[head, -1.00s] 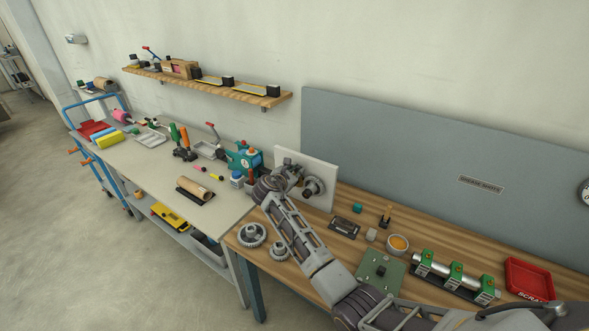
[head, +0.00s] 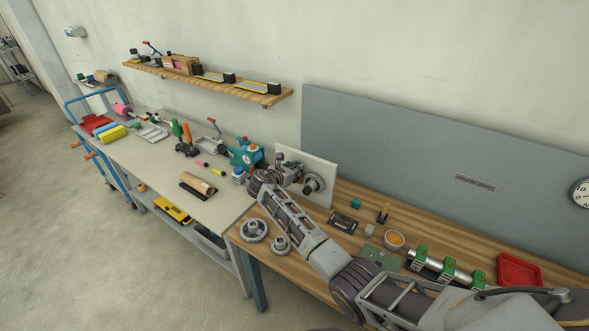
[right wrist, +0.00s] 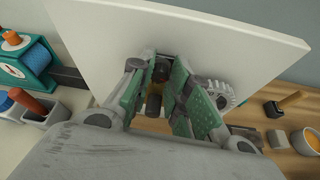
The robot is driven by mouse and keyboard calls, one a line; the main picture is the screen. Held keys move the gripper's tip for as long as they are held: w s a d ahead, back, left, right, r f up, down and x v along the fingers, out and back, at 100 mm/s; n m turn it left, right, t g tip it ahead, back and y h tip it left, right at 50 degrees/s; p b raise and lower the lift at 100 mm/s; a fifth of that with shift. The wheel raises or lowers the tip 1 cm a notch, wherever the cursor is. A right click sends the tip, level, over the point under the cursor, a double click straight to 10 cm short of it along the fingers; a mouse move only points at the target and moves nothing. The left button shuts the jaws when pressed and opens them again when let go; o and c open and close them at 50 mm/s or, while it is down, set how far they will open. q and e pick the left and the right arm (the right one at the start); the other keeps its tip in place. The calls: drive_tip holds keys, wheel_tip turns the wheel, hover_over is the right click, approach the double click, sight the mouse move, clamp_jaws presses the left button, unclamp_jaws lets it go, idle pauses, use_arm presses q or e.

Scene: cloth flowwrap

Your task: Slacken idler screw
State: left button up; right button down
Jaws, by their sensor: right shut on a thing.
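A white upright panel (head: 325,172) stands at the left end of the wooden bench and carries a grey toothed gear (head: 314,184). The panel (right wrist: 215,40) and gear (right wrist: 221,94) also show in the right wrist view. My right gripper (right wrist: 160,85) is at the panel's face, left of the gear. Its green-padded fingers are shut on a small dark and brass-coloured part (right wrist: 154,104), which I take for the idler screw. The fingers hide most of it, so I cannot tell its turn. My left gripper is not in view.
Two loose gears (head: 253,230) lie on the bench's front left. A teal machine (head: 244,155) stands left of the panel.

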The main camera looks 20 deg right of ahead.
drive_tip(key=shift+n, duration=0.4)
idle(0.3)
drive_tip(key=c, duration=1.3)
unclamp_jaws()
drive_tip(key=shift+g, duration=0.3)
drive_tip(key=shift+c, duration=0.2)
drive_tip(key=shift+a, duration=0.15)
drive_tip(key=v, duration=1.1)
drive_tip(key=shift+s+a, duration=0.25)
drive_tip(key=shift+a, duration=0.05)
